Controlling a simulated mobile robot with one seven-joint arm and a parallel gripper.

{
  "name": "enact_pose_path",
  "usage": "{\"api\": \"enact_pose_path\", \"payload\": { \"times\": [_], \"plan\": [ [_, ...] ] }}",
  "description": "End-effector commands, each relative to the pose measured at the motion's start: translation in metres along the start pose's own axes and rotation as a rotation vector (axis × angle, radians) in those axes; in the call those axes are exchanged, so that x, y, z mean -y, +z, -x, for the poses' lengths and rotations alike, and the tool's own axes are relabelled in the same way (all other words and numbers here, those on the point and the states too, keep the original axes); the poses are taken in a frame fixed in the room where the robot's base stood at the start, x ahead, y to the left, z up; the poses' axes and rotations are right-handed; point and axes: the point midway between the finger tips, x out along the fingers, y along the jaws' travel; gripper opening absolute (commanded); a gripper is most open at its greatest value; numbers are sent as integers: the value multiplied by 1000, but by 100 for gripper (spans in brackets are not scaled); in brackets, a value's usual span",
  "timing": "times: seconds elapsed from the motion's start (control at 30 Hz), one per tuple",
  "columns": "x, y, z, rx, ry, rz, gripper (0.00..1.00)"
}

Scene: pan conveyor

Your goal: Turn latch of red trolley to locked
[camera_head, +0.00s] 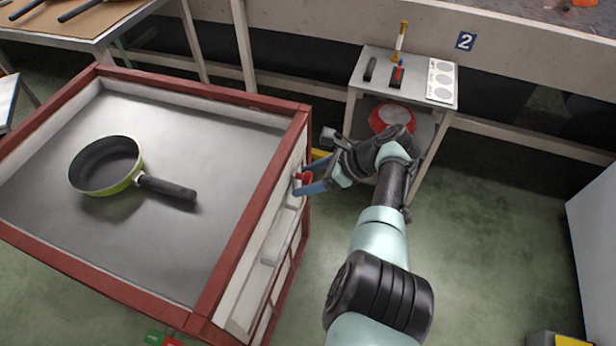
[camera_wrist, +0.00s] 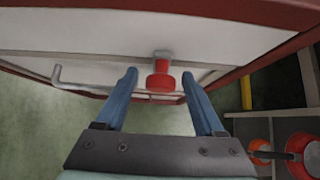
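The red trolley (camera_head: 213,290) stands at the left, with a red frame and pale side panels. Its red latch (camera_head: 303,178) is on the side panel facing my arm. In the wrist view the latch (camera_wrist: 160,80) is a red knob on a grey mount, in the middle of the picture. My gripper (camera_head: 304,177) is at the latch, its two blue fingers apart. In the wrist view the gripper (camera_wrist: 160,76) is open, one finger on each side of the latch, with gaps between. Neither finger visibly touches it.
A green pan (camera_head: 105,166) lies on the trolley's top. A grey bent bar (camera_wrist: 75,85) runs along the side panel. A small stand (camera_head: 365,95) with switches and a red pan (camera_head: 392,117) is beyond my gripper. Green floor is free at the right.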

Motion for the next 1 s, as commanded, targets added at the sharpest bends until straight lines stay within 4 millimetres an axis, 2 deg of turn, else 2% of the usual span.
{"api": "enact_pose_path", "payload": {
  "times": [0.2, 0.33, 0.7, 0.9, 1.0],
  "plan": [
    [1, 1, 2, 0, -2, 2, 71],
    [1, 2, 14, 1, -5, 1, 71],
    [1, 2, 92, 0, -5, 0, 71],
    [1, 1, 121, 0, -4, 1, 71],
    [0, 0, 128, 0, -1, 1, 71]
  ]
}}
